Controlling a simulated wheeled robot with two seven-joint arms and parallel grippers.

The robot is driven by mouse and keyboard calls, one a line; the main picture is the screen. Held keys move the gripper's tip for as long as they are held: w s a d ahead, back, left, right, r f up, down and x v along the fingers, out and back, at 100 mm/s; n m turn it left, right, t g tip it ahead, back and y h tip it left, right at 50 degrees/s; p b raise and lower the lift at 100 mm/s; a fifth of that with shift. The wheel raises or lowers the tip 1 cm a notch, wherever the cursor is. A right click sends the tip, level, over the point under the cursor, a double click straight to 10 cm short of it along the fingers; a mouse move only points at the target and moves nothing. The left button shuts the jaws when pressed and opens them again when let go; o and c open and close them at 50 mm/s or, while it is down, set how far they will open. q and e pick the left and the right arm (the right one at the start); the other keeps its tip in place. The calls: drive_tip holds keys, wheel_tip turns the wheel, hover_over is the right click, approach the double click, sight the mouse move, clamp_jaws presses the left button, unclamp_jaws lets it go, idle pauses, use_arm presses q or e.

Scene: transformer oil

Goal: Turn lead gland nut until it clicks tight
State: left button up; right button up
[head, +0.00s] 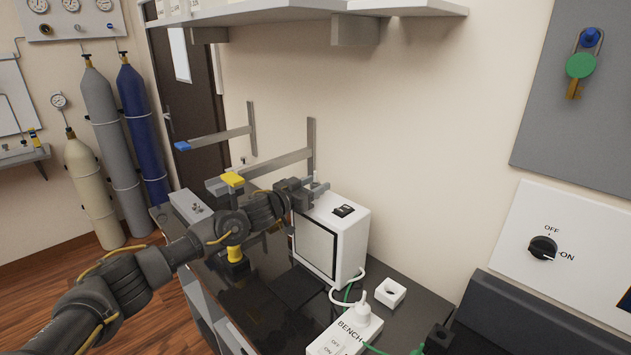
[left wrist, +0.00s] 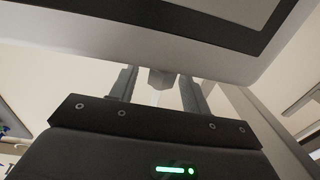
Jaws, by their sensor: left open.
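My left gripper (head: 316,188) is at the upper back-left edge of a white box (head: 348,240) on the bench. The box has a dark-framed front panel and a black switch (head: 344,210) on top. In the left wrist view my left gripper (left wrist: 158,90) is open, with one finger on each side of a small grey faceted piece (left wrist: 162,76), which looks like the gland nut. In the head view the gripper hides the nut. My right gripper is not in view.
A white power strip (head: 343,338) with a plug and cable stands at the bench front, next to a small white square block (head: 391,292). A yellow-topped stand (head: 233,180) is beside my left arm. A shelf (head: 310,12) hangs above. Gas cylinders (head: 108,145) stand at left.

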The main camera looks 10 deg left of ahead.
use_arm(q)
drive_tip(key=shift+w+d, duration=0.15)
drive_tip(key=shift+w, duration=0.2)
drive_tip(key=c, duration=1)
drive_tip(key=m+g+h+b, duration=0.1)
drive_tip(key=h+b, duration=0.1)
drive_tip(key=m+g+h+b, duration=0.2)
drive_tip(key=shift+f+m+g, duration=0.2)
drive_tip(key=shift+m+g, duration=0.1)
drive_tip(key=shift+r+m+g+h+b, duration=0.2)
drive_tip(key=shift+m+g+h+b, duration=0.3)
drive_tip(key=shift+g+h+b, duration=0.1)
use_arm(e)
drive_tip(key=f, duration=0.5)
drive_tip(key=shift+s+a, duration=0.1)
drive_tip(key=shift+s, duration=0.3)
use_arm(q)
drive_tip(key=o, duration=1)
drive_tip(key=shift+r, duration=0.1)
